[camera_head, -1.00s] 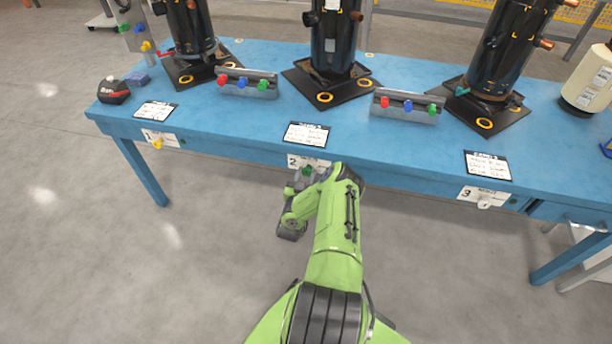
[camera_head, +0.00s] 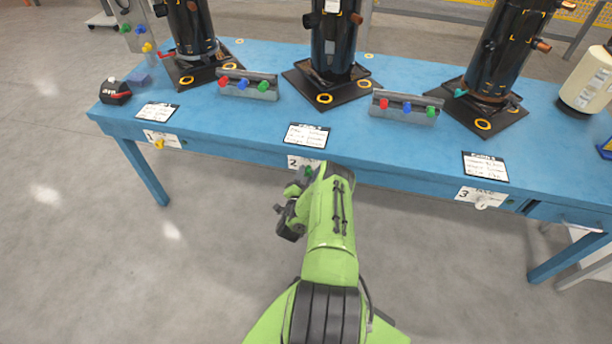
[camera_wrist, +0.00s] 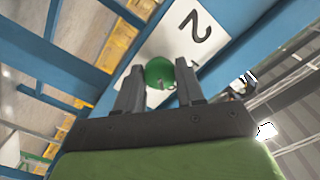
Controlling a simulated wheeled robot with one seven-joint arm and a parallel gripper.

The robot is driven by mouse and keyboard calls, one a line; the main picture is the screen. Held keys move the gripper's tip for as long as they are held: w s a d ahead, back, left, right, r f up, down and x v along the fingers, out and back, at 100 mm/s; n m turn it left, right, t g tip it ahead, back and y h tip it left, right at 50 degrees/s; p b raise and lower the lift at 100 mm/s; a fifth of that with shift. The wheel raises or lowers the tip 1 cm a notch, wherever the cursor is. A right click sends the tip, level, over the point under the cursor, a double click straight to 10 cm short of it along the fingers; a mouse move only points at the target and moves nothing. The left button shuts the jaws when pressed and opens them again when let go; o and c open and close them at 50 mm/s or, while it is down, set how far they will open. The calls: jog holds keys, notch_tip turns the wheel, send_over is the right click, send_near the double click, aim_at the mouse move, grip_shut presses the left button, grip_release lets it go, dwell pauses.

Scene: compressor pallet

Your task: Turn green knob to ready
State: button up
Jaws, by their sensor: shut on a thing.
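The green knob (camera_wrist: 158,72) sits on the white plate marked 2 (camera_wrist: 190,32) in the wrist view. My gripper (camera_wrist: 160,84) has its two dark fingers on either side of the knob and is shut on it. In the head view a small part of the green knob (camera_head: 308,171) shows below the plate marked 2 (camera_head: 299,162) on the table's front edge. My arm hides most of the gripper there. The knob's pointer and any ready mark cannot be made out.
The blue table (camera_head: 235,130) carries several black compressors and two racks with red, blue and green knobs (camera_head: 247,85). A yellow knob (camera_head: 159,144) at plate 1 and a white knob (camera_head: 481,205) at plate 3 are on the same edge. The floor in front is clear.

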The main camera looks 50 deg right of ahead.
jog(key=m, duration=0.4)
jog(key=shift+m, duration=2.8)
jog(key=o, duration=1)
